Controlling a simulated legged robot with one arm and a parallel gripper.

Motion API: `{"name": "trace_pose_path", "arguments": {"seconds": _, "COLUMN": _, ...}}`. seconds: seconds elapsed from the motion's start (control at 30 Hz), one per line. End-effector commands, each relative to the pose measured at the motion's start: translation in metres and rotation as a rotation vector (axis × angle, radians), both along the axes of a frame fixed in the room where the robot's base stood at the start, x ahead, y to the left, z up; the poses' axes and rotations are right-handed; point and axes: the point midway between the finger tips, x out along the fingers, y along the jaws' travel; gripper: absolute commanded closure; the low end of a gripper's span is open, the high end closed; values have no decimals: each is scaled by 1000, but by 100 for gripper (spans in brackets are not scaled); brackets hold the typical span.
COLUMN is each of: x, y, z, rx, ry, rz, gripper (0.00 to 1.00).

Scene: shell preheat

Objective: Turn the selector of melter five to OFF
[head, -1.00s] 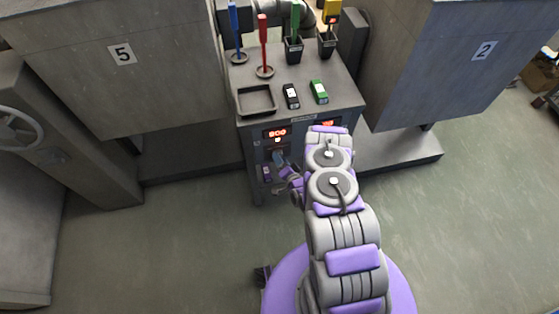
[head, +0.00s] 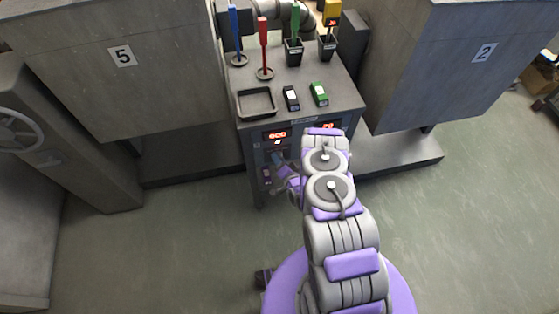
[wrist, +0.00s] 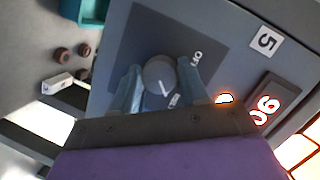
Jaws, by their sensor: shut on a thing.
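The grey round selector knob (wrist: 160,73) of melter five sits on a dark panel in the wrist view, with a white pointer mark on its face. My gripper (wrist: 158,82) has its two blue-grey fingers on either side of the knob and is shut on it. A white tag with a 5 (wrist: 265,41) is beside the panel. In the head view my gripper (head: 279,160) is at the cabinet front, below the red display (head: 276,135), and hides the knob.
The cabinet top (head: 300,70) carries an empty black tray (head: 257,113), a black device (head: 291,98), a green device (head: 319,94) and upright coloured tools. Grey melter housings marked 5 (head: 122,55) and 2 (head: 484,50) flank it. The floor in front is clear around my base.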

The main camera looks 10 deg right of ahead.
Motion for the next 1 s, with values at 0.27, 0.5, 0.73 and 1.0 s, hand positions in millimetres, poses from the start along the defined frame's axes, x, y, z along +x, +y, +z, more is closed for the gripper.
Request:
{"name": "trace_pose_path", "arguments": {"seconds": 0.27, "x": -1, "y": -1, "z": -1, "rx": -59, "ry": 7, "rz": -3, "gripper": 87}}
{"name": "trace_pose_path", "arguments": {"seconds": 0.5, "x": -1, "y": 1, "z": 1, "rx": -217, "ry": 8, "rz": 0, "gripper": 87}}
{"name": "trace_pose_path", "arguments": {"seconds": 0.73, "x": -1, "y": 1, "z": 1, "rx": -432, "ry": 7, "rz": -1, "gripper": 87}}
{"name": "trace_pose_path", "arguments": {"seconds": 1.0, "x": -3, "y": 3, "z": -1, "rx": -689, "ry": 7, "rz": 2, "gripper": 87}}
